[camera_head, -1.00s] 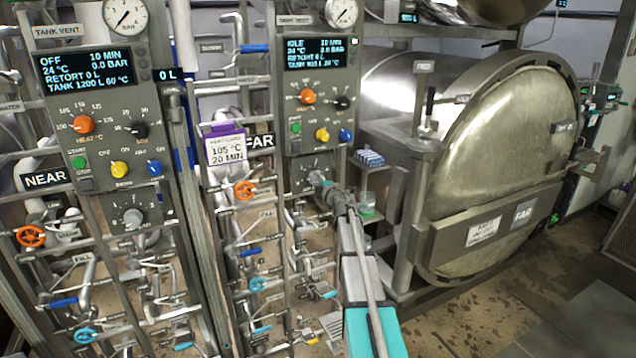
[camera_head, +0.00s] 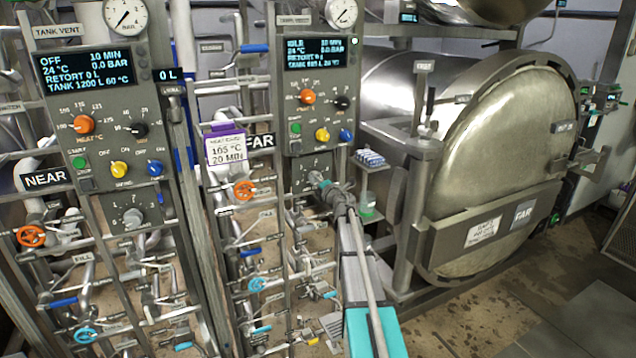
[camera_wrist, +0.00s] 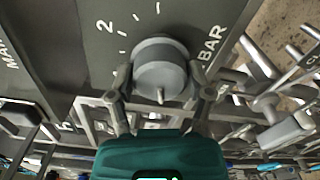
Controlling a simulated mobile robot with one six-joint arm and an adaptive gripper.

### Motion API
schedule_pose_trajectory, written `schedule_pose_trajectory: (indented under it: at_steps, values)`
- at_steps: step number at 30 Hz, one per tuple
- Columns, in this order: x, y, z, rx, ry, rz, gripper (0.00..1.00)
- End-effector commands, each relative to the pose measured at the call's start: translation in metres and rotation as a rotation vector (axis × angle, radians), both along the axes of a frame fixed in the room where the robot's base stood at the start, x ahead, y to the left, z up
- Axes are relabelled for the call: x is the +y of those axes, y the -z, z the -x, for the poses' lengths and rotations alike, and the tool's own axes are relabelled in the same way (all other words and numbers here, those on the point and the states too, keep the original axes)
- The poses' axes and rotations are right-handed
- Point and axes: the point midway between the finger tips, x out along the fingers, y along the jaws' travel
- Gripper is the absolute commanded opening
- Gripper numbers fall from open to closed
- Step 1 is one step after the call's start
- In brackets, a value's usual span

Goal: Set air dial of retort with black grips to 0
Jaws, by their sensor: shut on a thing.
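My gripper (camera_wrist: 161,98) has its two fingers on either side of a round grey dial (camera_wrist: 160,66) in the wrist view, shut on it. The dial sits on a grey panel with tick marks, a "2" at its upper left and "BAR" at its right. In the head view my gripper (camera_head: 322,183) is at the lower panel of the FAR control column (camera_head: 312,165); the dial there is mostly hidden by my gripper. A small light pointer shows on the dial's lower side in the wrist view. I cannot make out black grips on the retort.
The large steel FAR retort (camera_head: 490,170) stands right of my arm. The NEAR column (camera_head: 100,120) with a similar grey dial (camera_head: 133,217) is at the left. Pipes, an orange handwheel (camera_head: 245,190) and blue valve handles crowd the frame around the panels.

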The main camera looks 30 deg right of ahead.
Motion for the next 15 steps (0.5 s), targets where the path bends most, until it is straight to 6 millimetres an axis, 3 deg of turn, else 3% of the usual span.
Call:
schedule_pose_trajectory:
  at_steps: [2,3,7,15]
  values:
    - [-0.0001,0.0,-0.0008,0.0,0.0,0.003,0.18]
    - [-0.0001,0.0,-0.0008,0.0,0.0,0.003,0.74]
    - [-0.0001,0.0,-0.0005,0.0,0.0,0.002,0.98]
    - [0.0,0.0,-0.0002,0.0,0.0,0.001,1.0]
